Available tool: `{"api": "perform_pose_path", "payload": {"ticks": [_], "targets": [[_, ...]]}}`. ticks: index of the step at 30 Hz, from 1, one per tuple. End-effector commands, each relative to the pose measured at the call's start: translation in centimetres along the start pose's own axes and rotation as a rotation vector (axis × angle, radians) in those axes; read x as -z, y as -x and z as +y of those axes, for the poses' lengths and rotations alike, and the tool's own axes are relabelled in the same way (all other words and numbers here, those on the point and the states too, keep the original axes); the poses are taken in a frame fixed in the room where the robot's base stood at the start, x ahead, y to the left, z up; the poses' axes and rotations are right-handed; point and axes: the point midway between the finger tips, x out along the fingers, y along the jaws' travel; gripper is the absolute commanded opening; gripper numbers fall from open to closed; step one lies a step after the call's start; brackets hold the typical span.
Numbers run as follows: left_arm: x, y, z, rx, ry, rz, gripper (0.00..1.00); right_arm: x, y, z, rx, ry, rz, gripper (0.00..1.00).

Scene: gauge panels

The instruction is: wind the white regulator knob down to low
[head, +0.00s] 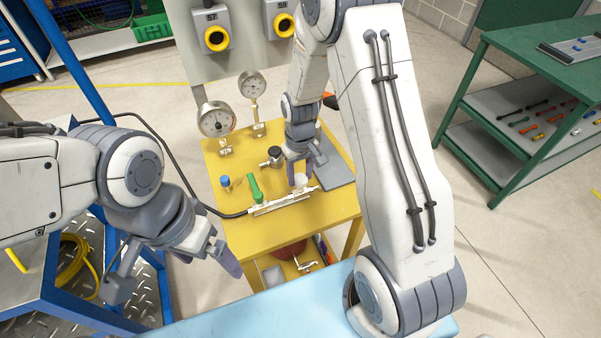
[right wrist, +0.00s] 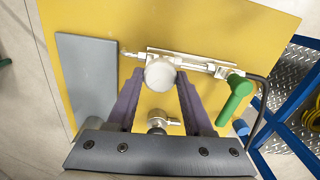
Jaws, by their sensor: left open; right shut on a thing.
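The white regulator knob (head: 300,181) sits on a metal pipe fitting along the front of the yellow table (head: 285,222). My right gripper (head: 299,172) reaches down over it and is shut on it. In the right wrist view the round white knob (right wrist: 160,75) lies between the tips of my two purple fingers (right wrist: 161,88). Two round dial gauges (head: 215,120) (head: 252,84) stand at the back left of the table; their needles are too small to read. My left gripper (head: 228,256) is open and empty, in front of the table's left corner.
A green-handled valve (head: 254,188) and a blue-capped part (head: 225,182) stand left of the knob. A black knob (head: 275,153) is behind it. A grey plate (head: 338,168) lies to the right. A black hose runs off the left side.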

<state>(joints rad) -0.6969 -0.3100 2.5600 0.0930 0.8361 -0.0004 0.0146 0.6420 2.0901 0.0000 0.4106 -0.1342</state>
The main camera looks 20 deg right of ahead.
Motion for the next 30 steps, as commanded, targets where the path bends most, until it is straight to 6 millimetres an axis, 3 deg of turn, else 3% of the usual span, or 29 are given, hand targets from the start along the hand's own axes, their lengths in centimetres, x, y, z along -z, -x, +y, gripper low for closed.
{"api": "perform_pose_path", "payload": {"ticks": [18,30], "targets": [[0.04,0.75,0.05,0.000,0.000,0.000,0.95,0.11,0.11,0.03,0.000,-0.574,0.003,0.00],[0.05,0.96,0.07,0.000,0.000,0.000,0.95,0.14,0.11,0.05,0.001,-0.819,0.004,0.00]]}}
